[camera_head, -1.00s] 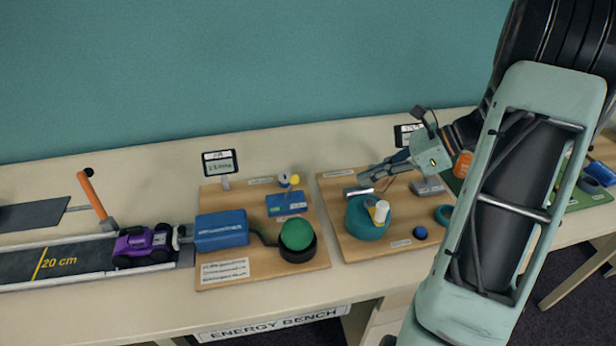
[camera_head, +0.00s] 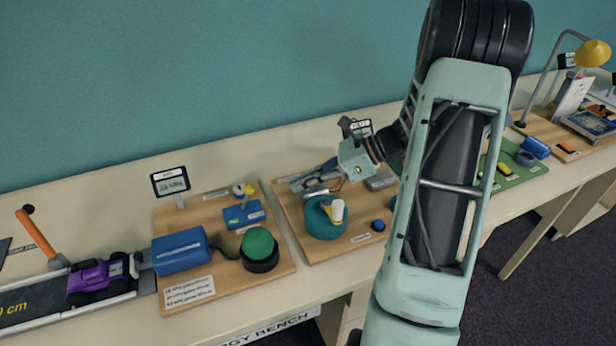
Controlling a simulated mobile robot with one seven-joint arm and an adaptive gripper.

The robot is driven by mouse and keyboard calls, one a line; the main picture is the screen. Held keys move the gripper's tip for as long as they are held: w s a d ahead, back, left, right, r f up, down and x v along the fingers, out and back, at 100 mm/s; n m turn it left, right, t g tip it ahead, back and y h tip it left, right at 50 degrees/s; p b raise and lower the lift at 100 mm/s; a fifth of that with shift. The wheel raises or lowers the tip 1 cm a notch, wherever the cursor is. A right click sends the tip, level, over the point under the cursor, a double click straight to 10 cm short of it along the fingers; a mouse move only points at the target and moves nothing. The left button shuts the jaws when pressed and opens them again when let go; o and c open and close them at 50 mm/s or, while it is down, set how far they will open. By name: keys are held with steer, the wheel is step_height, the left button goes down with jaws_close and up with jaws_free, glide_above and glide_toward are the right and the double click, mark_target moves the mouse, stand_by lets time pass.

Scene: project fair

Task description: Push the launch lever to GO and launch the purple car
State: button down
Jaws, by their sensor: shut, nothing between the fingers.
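The purple car (camera_head: 95,279) sits on the dark track (camera_head: 30,300) at the lower left, at the end near a blue block (camera_head: 180,251). The launch lever (camera_head: 40,232) has an orange handle with a black tip. It stands behind the track beside the car, tilted up and to the left. A GO mark cannot be made out. My gripper (camera_head: 296,186) is shut and empty, well to the right of the lever and car. It is over the second wooden board, behind the teal round piece.
A wooden board holds the blue block, a green dome (camera_head: 258,243) and a small display (camera_head: 170,182). The second board (camera_head: 345,245) holds a teal round piece (camera_head: 324,224) with a white and yellow part. A yellow lamp (camera_head: 592,54) stands far right. The teal wall rises behind the table.

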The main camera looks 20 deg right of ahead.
mark_target(246, 198)
steer(key=x, duration=0.4)
steer(key=a, duration=0.1)
steer(key=w+a, duration=0.1)
steer(key=a, duration=0.1)
steer(key=shift+w+a+r+p, duration=0.15)
steer(key=shift+w+p, duration=0.15)
steer(key=shift+w+a, duration=0.25)
steer(key=shift+a, duration=0.2)
steer(key=shift+r, duration=0.2)
steer(key=shift+a+r+p, duration=0.1)
steer(key=shift+p, duration=0.25)
steer(key=shift+a+h, duration=0.15)
steer(key=shift+h, duration=0.15)
